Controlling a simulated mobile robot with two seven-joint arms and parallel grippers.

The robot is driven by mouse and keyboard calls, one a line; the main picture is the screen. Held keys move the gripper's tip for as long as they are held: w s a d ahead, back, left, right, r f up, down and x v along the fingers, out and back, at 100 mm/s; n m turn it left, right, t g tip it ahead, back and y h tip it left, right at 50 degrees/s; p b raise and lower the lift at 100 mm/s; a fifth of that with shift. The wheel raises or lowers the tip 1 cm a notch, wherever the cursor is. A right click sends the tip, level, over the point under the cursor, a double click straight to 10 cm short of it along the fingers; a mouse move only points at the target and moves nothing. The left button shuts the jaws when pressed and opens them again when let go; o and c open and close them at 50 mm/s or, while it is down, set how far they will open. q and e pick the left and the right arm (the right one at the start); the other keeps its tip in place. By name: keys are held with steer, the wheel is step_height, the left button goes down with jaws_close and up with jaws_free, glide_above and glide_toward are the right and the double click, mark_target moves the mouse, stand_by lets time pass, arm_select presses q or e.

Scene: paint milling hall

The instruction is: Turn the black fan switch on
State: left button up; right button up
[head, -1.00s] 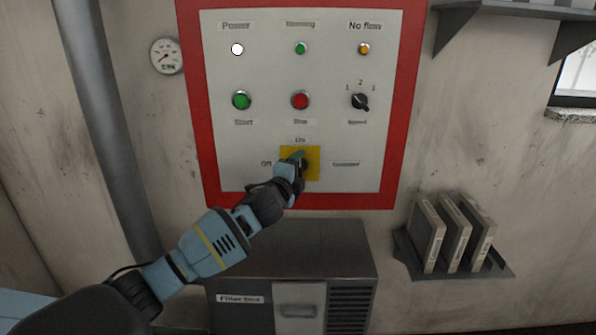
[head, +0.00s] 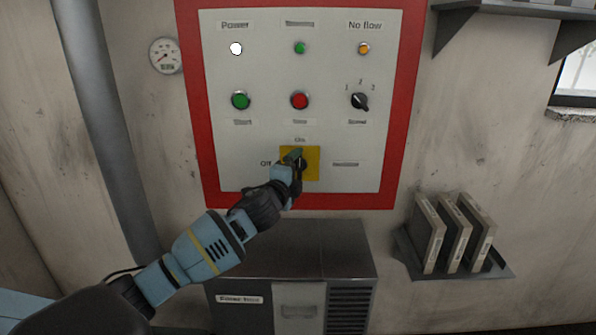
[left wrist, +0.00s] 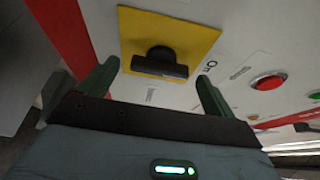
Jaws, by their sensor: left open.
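The black fan switch (head: 303,164) is a knob with a raised bar on a yellow plate (head: 313,174), low on the control panel. "On" is above the plate and "Off" to its left. My left gripper (head: 295,160) is in front of the switch and hides part of it. In the left wrist view the switch (left wrist: 160,63) shows between the two open, dark green fingers of the gripper (left wrist: 158,72). I see no clear contact. The bar runs along the line towards the "On" label; its pointer end is unclear. My right gripper is not in view.
The red-framed panel (head: 220,140) also holds a green button (head: 240,100), a red button (head: 299,101), a speed knob (head: 360,101) and lamps, the power one white. A grey cabinet (head: 300,262) stands below. A shelf (head: 408,256) with binders is at right.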

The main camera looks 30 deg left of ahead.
arm_select(q)
steer(key=s, duration=0.6)
steer(key=shift+s+d, duration=0.2)
steer(key=shift+d, duration=0.25)
steer(key=s+d+f+n+g+h, duration=0.15)
steer(key=s+d+f, duration=0.25)
steer(key=f, duration=0.5)
steer(key=s+d+f+n+g+h, duration=0.1)
steer(key=s+d+f+n+g, duration=0.1)
steer(key=s+d+f, duration=0.45)
steer(key=s+d+f+n+g+h, duration=0.1)
steer(key=s+f+n, duration=0.15)
steer(key=f, duration=0.75)
steer(key=s+d+f+n+g, duration=0.1)
steer(key=s+f, duration=0.3)
steer(key=s, duration=0.4)
steer(key=s+d+f+n+g, duration=0.1)
steer(key=s+d+f+n, duration=0.3)
steer(key=s, duration=0.4)
steer(key=s+d+f+n+g+h, duration=0.1)
steer(key=s+d+f+n, duration=0.1)
steer(key=s+f, duration=0.3)
steer(key=s+n, duration=0.1)
steer(key=s, duration=0.2)
steer(key=shift+d+f+g, duration=0.25)
steer(key=shift+g, duration=0.1)
